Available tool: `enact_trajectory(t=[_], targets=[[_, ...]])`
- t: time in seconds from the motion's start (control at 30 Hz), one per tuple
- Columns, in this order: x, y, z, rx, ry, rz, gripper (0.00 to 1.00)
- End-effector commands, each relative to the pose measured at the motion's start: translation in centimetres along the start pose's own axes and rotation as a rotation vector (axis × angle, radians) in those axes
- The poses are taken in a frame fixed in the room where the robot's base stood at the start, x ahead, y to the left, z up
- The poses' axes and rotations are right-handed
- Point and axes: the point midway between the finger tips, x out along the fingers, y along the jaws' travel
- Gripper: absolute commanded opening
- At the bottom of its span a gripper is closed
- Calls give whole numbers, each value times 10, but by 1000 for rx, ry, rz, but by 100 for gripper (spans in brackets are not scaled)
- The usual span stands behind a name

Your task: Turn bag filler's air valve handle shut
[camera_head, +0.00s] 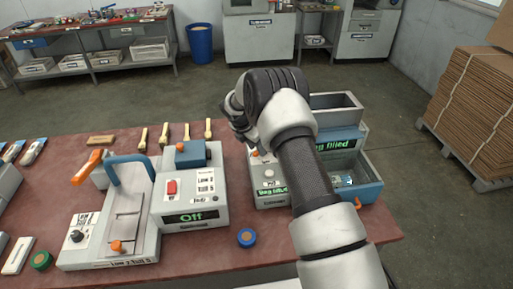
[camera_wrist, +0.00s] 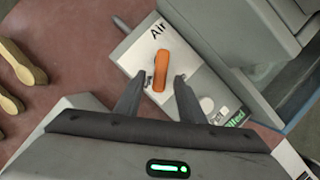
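The bag filler (camera_head: 271,178) stands on the right part of the table, its display reading "Bag filled". Its orange air valve handle (camera_wrist: 162,69) shows in the wrist view on a pale panel, next to the word "Air". The handle runs nearly straight up the picture, leaning slightly. My gripper (camera_wrist: 163,80) is open, its two dark fingers on either side of the handle's lower end. I see gaps beside the handle, and cannot tell whether either finger touches it. In the head view my arm hides the fingers and part of the filler.
Left of the filler stands a sealing press (camera_head: 187,208) whose display reads "Off". Several wooden spoons (camera_head: 165,133) lie behind it. A blue-and-brown round thing (camera_head: 246,238) lies on the table (camera_head: 215,258) near the front. The filler's grey hopper (camera_head: 336,106) rises beside my arm.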

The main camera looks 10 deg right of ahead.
Motion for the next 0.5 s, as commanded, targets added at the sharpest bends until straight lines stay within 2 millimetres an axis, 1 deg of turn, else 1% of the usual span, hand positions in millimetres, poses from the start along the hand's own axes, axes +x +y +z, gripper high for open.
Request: enact_trajectory(t=[0.1,0.37,0.4,0.47,0.5], targets=[[6,0,0,0,-1,0,36],[8,0,0,0,-1,0,36],[8,0,0,0,-1,0,33],[8,0,0,0,-1,0,22],[8,0,0,0,-1,0,16]])
